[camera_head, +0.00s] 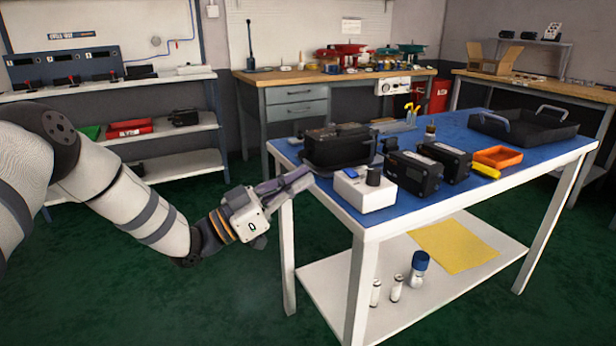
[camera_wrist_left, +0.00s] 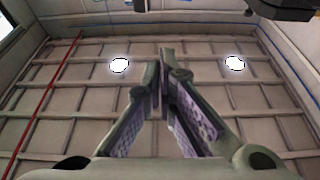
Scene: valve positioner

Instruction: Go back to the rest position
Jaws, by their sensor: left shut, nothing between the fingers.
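My left arm comes in from the left in the head view. My left gripper (camera_head: 298,182) is beside the left edge of the blue-topped table (camera_head: 440,207), near the black valve positioner (camera_head: 338,146). From the head view I cannot tell whether it touches the table edge. In the left wrist view the fingers of my left gripper (camera_wrist_left: 165,85) meet at the tips, with nothing between them. Behind them the wrist view shows the ceiling with two round lights. My right gripper is in neither view.
A white box with a black knob (camera_head: 365,190), two black devices (camera_head: 414,174) (camera_head: 444,159), an orange tray (camera_head: 497,157) and a black tray (camera_head: 525,128) stand on the table. Shelves (camera_head: 165,133) and a workbench (camera_head: 300,75) line the back. Green floor left of the table is clear.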

